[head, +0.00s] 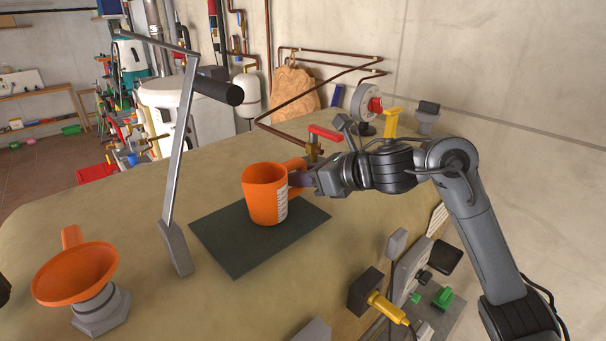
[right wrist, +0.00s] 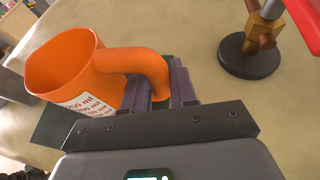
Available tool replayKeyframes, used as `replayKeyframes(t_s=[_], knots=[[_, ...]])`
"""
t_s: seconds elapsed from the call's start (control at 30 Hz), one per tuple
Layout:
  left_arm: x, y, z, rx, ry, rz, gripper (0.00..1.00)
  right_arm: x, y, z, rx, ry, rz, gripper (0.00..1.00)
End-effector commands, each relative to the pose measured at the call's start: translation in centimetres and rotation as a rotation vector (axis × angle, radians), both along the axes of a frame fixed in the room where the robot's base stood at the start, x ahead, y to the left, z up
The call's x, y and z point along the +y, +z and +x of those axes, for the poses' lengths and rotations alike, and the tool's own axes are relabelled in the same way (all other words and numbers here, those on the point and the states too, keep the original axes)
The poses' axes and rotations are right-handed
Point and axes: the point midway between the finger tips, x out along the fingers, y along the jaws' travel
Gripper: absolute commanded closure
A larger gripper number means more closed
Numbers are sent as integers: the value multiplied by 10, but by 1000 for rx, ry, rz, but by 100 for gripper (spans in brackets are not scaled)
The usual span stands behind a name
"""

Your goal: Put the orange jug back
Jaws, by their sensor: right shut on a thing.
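The orange jug (head: 263,196) is upright at the dark mat (head: 232,246) in the middle of the table; I cannot tell for sure whether its base touches the mat. My right gripper (head: 303,180) comes in from the right and is shut on the jug's handle. In the right wrist view the jug (right wrist: 60,62) shows its open top and a white label with printed marks, and its handle runs between the fingers of my right gripper (right wrist: 163,86). My left gripper is not in view.
An orange funnel (head: 75,272) sits on a grey fitting at the front left. A grey metal lever (head: 178,150) with a black handle stands left of the mat. A red-handled valve (head: 322,135) stands behind the jug. Tools and fittings line the right edge.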

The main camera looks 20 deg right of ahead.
Motion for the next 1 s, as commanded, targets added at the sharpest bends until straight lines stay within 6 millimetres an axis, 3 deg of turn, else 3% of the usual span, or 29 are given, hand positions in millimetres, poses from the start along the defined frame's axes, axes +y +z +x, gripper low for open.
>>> replayKeyframes(t_s=[0.17, 0.2, 0.33, 0.73, 1.0], knots=[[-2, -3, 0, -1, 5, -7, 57, 0, -3, 0, 0, 0, 0, 100], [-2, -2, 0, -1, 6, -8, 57, 0, -2, 0, 0, 0, 0, 69], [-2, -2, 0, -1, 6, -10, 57, 0, -2, 0, 0, 0, 0, 49], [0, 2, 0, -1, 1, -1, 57, 0, 2, 0, 0, 1, 0, 48], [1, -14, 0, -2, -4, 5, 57, -18, 12, -27, -4, -2, -3, 48]])
